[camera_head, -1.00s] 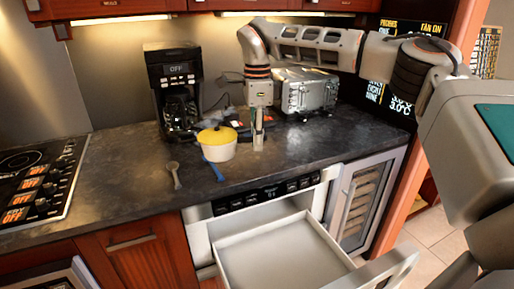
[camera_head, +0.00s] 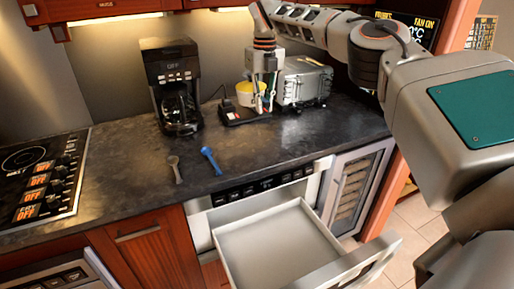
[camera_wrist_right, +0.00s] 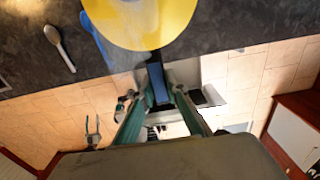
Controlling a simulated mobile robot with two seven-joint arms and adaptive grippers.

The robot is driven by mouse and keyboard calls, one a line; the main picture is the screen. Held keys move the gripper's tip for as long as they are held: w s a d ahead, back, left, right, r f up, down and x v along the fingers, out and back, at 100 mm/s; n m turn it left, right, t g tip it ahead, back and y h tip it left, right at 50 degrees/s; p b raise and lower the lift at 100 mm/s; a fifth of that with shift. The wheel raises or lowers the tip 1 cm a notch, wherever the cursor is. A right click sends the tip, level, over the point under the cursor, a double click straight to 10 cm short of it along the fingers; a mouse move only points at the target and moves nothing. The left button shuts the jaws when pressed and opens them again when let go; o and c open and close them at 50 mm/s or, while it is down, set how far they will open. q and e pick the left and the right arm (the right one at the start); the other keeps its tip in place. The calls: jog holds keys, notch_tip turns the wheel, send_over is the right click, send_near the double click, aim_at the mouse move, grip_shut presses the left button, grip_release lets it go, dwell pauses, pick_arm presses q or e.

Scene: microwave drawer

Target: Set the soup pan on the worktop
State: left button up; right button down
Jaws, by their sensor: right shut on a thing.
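The soup pan shows yellow in the head view (camera_head: 246,94), partly behind my right gripper (camera_head: 264,93). In the right wrist view the pan (camera_wrist_right: 140,18) is a large yellow round shape at the top edge, cut off by the frame. My right gripper is shut on the pan's dark handle (camera_wrist_right: 158,84). The pan appears raised at the back of the dark worktop (camera_head: 130,165), in front of the wall; whether it touches anything below is hidden. My left gripper is not in view.
A coffee maker (camera_head: 174,88) stands left of the pan and a silver appliance (camera_head: 306,84) right of it. A black device (camera_head: 232,114) lies below the pan. A grey spoon (camera_head: 175,168) and blue utensil (camera_head: 210,160) lie in front. The drawer (camera_head: 270,250) is open.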

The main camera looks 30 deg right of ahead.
notch_tip(320, 180, down, 18)
jog(key=shift+f+p, duration=0.25)
jog(key=shift+p, duration=0.05)
jog(key=shift+r, duration=0.1)
jog(key=c, duration=2.2)
grip_release()
jog(key=shift+o, duration=1.1)
notch_tip(320, 180, up, 12)
jog(key=b, duration=0.1)
jog(key=shift+s, duration=0.1)
